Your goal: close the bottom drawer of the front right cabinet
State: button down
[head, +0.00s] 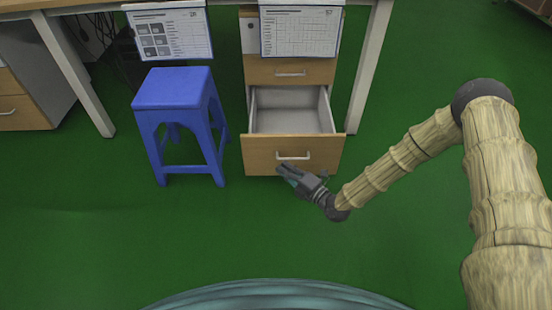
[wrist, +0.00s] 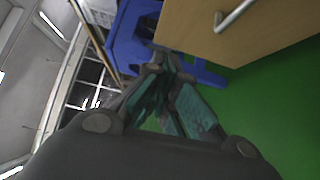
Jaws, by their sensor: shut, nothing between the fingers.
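The bottom drawer (head: 262,158) of the cabinet under the desk is pulled well open, and its empty grey inside shows in the head view. Its wooden front carries a pale metal handle (head: 294,156). My gripper (head: 282,170) is just in front of the lower part of the drawer front, below the handle. In the wrist view my gripper (wrist: 168,62) is shut with nothing between the fingers. The drawer front (wrist: 195,25) and its handle (wrist: 236,14) show at the top right there. I cannot tell whether the fingertips touch the drawer.
A blue stool (head: 175,92) stands just left of the drawer. The drawer above (head: 285,71) is shut. Desk legs (head: 368,65) flank the cabinet, and paper sheets (head: 299,32) hang at the desk edge. Green floor (head: 110,220) is clear in front.

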jog(key=b, duration=0.4)
send_near(257, 140)
jog(key=a, duration=0.3)
jog(key=shift+w+a+b, duration=0.2)
jog(key=shift+w+b, duration=0.8)
jog(key=shift+w, duration=0.6)
jog(key=shift+w, duration=0.1)
